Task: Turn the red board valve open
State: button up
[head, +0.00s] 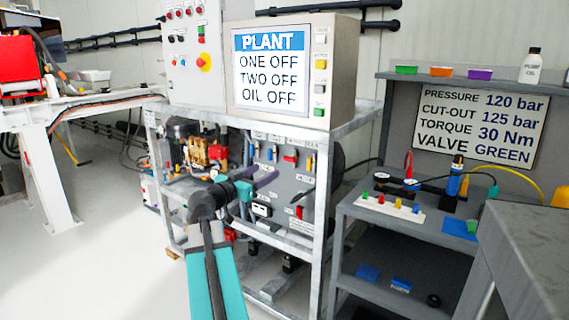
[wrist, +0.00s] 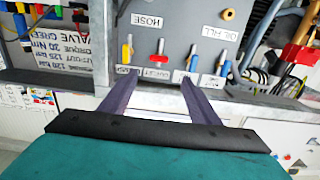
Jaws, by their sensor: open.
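The grey valve board (head: 283,182) stands in a metal frame in the middle of the head view. The red board valve (head: 290,158) is a small red handle in its upper row, between blue and yellow handles. My gripper (head: 266,179) has dark purple fingers and is in front of the board, below the upper row. In the wrist view my gripper (wrist: 159,83) is open with nothing between its fingers. I cannot tell the exact distance to the red handle.
A second red handle (head: 299,212) sits lower on the board. A control cabinet with a PLANT sign (head: 270,69) stands above. The frame's front post (head: 321,215) is right of my gripper. A grey shelf (head: 405,228) with small parts stands at right. The floor at left is clear.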

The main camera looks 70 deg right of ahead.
aim_at(288, 160)
jog(key=shift+d, duration=0.1)
jog(key=shift+b+x, duration=0.3)
jog(key=shift+x, duration=6.45)
jog(key=shift+f, duration=0.1)
